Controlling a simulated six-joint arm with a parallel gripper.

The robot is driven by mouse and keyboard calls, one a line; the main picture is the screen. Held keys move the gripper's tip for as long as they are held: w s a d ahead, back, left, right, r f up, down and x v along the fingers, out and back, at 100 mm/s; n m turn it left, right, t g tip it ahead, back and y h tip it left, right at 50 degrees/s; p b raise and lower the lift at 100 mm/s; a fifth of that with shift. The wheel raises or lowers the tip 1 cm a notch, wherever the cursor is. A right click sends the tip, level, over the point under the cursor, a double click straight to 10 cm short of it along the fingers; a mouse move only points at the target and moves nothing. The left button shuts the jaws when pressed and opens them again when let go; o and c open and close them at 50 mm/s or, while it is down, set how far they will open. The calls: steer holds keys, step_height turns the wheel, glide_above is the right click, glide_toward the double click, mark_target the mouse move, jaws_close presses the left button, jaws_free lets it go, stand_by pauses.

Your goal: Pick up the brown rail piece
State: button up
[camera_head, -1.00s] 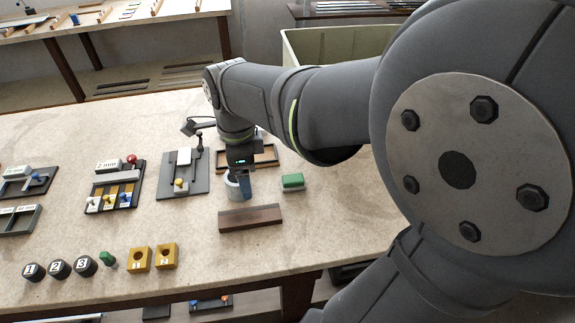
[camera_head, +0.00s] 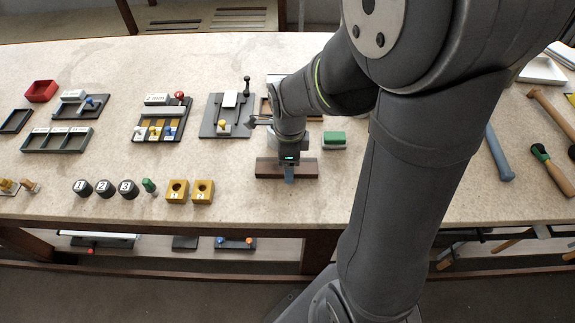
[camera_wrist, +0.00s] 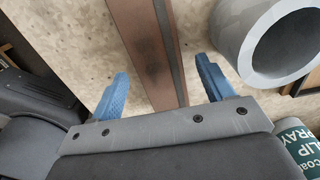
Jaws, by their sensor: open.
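The brown rail piece (camera_head: 268,169) is a dark wooden bar lying on the bench near its front edge. My gripper (camera_head: 289,172) is over the rail, and its wrist hides part of it. In the wrist view the rail (camera_wrist: 150,50) runs between the two blue fingers of my gripper (camera_wrist: 164,92). The fingers are open, one on each side, with gaps to the rail. The height of the fingertips over the bench is hard to judge.
A grey ring-shaped cup (camera_wrist: 250,60) is close to the right finger in the wrist view. A green-topped block (camera_head: 334,140) lies right of my gripper. A grey fixture board (camera_head: 226,116) is behind left.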

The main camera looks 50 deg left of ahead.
steer(key=shift+f, duration=0.5)
steer(key=c, duration=1.1)
steer(key=shift+r, duration=0.1)
steer(key=shift+r, duration=0.5)
steer(key=r, duration=0.3)
steer(key=shift+w+d+r, duration=0.3)
steer(key=shift+d+r, duration=0.05)
steer(key=w+d+r, duration=0.5)
steer(key=d+r, duration=0.1)
steer(key=d, duration=0.3)
steer(key=shift+w+d, duration=0.15)
steer(key=shift+w, duration=0.15)
